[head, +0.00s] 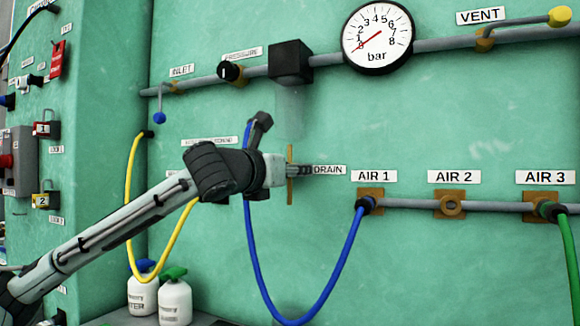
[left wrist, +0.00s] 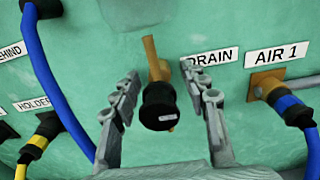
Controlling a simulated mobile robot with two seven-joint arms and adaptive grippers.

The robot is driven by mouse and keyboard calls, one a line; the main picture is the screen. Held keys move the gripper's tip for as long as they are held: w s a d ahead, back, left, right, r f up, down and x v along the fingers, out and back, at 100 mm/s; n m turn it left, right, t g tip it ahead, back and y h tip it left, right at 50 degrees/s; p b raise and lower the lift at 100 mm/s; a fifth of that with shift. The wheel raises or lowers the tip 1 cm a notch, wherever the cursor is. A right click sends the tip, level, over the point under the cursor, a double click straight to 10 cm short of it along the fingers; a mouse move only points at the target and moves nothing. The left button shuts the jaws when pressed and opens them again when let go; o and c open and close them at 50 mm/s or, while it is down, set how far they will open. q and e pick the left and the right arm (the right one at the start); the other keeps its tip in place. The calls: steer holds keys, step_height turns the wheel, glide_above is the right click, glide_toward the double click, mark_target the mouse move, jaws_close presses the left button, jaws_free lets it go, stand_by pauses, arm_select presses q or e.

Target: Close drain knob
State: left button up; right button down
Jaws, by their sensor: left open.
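The drain knob (left wrist: 158,110) is black and round, with a small light mark on its face. It sits on a brass mount (left wrist: 151,52) on the green wall, beside the DRAIN label (left wrist: 210,67). In the left wrist view my left gripper (left wrist: 162,84) is open, with one finger on each side of the knob and visible gaps between. In the head view my left gripper (head: 304,171) reaches the wall just left of the DRAIN label (head: 330,170). It hides the knob there; a brass strip (head: 290,186) shows. My right gripper is not in view.
A blue hose (head: 258,270) hangs under my left arm and runs to the AIR 1 port (head: 370,204). A yellow hose (head: 131,210) hangs further left. A pressure gauge (head: 377,38) and pipe (head: 440,43) are above. White bottles (head: 174,302) stand below.

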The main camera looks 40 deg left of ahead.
arm_select(q)
jaws_close()
steer(key=shift+n, duration=0.4)
steer(key=n, duration=1.7)
stand_by(0.5)
steer(key=shift+n, duration=0.3)
